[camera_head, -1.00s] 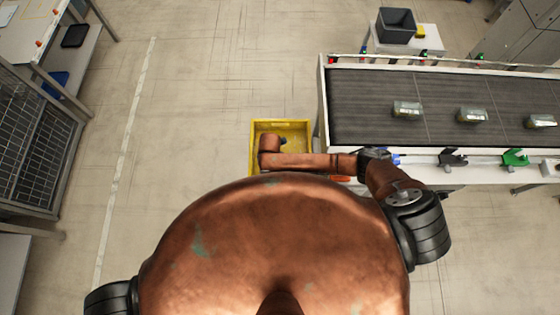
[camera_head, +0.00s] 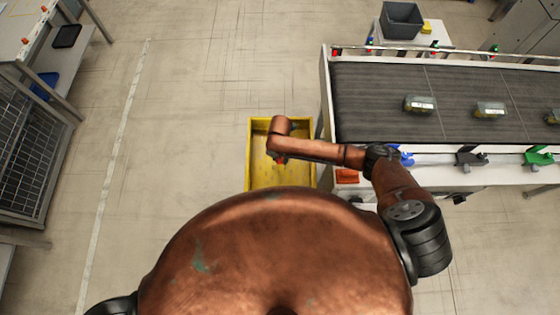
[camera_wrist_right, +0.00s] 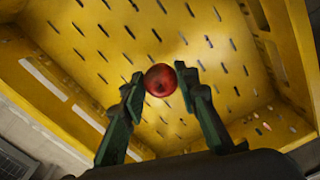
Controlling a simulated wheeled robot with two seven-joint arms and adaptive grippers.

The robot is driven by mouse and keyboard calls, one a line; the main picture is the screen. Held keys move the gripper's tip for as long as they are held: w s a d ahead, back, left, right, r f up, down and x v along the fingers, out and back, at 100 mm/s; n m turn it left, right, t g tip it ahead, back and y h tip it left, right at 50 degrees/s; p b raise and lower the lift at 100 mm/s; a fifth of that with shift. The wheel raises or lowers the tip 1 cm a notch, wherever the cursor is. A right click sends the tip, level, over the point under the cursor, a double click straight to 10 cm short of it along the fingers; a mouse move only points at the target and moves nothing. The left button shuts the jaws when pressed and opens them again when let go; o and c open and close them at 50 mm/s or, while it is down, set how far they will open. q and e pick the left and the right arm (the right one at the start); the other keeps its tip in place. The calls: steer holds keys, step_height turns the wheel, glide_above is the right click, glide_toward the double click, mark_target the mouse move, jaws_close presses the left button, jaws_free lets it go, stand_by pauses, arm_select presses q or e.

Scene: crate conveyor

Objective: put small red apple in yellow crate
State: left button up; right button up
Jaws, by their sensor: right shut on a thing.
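The small red apple (camera_wrist_right: 160,80) is held between the two green fingers of my right gripper (camera_wrist_right: 161,88) in the right wrist view. The perforated yellow floor and walls of the yellow crate (camera_wrist_right: 110,45) fill the view behind it. In the head view the yellow crate (camera_head: 262,177) stands on the floor left of the conveyor, and my right arm reaches over it. A bit of red apple (camera_head: 281,160) shows below my wrist, within the crate's outline. I cannot tell the apple's exact height above the crate floor. My left gripper is out of view.
A conveyor (camera_head: 380,115) with several packaged items stands close to the crate's right side. A grey bin (camera_head: 401,20) is on a table behind it. An orange object (camera_head: 347,176) lies near the conveyor's front corner. The floor left of the crate is clear.

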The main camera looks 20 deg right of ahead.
mark_target(280, 160)
step_height(280, 160, down, 4)
steer(key=b, duration=0.3)
steer(key=shift+w+d, duration=0.15)
steer(key=shift+r, duration=0.1)
steer(key=shift+r, duration=0.1)
steer(key=o, duration=0.9)
steer(key=shift+f, duration=0.2)
steer(key=shift+r, duration=0.15)
step_height(280, 160, up, 12)
steer(key=p, duration=1.1)
